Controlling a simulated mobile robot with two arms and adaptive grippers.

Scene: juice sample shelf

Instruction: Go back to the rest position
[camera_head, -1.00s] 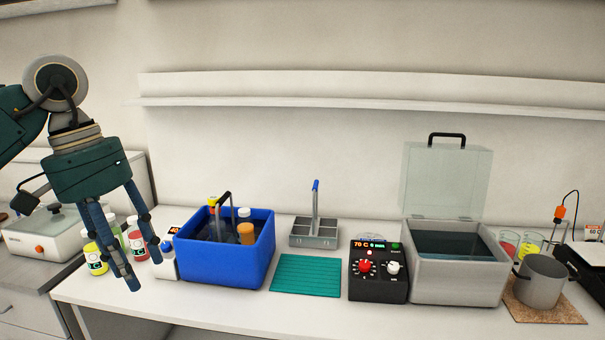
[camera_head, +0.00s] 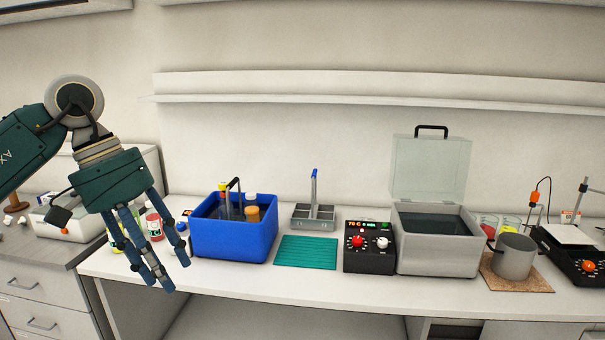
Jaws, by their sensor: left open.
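My left gripper (camera_head: 172,268) hangs at the left of the head view, fingers pointing down and spread apart, with nothing between them. It shows in front of several small bottles at the left end of the white bench and partly hides them. One bottle has a red label (camera_head: 153,224). The blue box (camera_head: 234,240) stands to the right of the gripper, apart from it. My right gripper is not in view.
Right of the blue box are a teal mat (camera_head: 307,252), a grey divided carrier (camera_head: 313,222), a black control unit (camera_head: 369,262) and an open-lidded grey bath (camera_head: 437,258). A metal pot (camera_head: 515,257) stands on a cork mat. The wall shelf (camera_head: 380,92) is empty.

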